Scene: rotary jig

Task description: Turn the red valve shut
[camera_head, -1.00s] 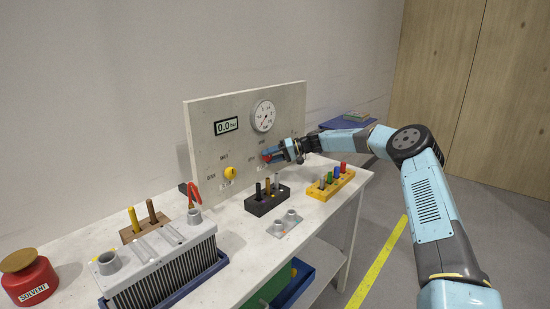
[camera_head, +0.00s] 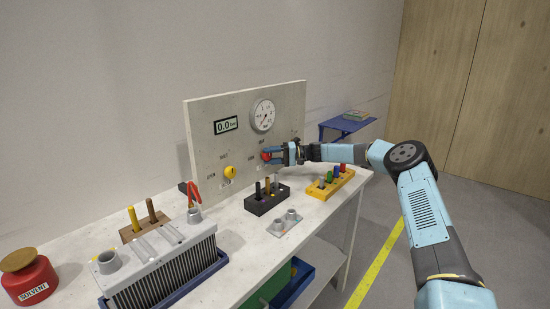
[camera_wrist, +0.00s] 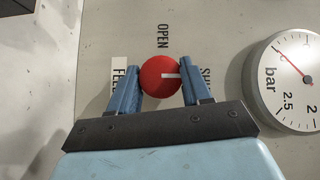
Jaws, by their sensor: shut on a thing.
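The red valve (camera_head: 266,156) is a round knob on the upright grey panel (camera_head: 205,133). In the wrist view the red valve (camera_wrist: 158,80) has a white pointer line that runs right from its middle, towards the partly hidden SHUT label (camera_wrist: 205,76). The OPEN label (camera_wrist: 162,36) is above it in that view. My gripper (camera_wrist: 160,73) is shut on the red valve, with one blue finger on each side. In the head view my gripper (camera_head: 272,155) reaches the panel from the right and partly hides the valve.
A yellow valve (camera_head: 229,172) is left of the red one. A dial gauge (camera_head: 263,115) and a 0.0 display (camera_head: 226,125) are above. A black block (camera_head: 262,203) and a yellow block (camera_head: 322,192) with pegs stand on the bench below.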

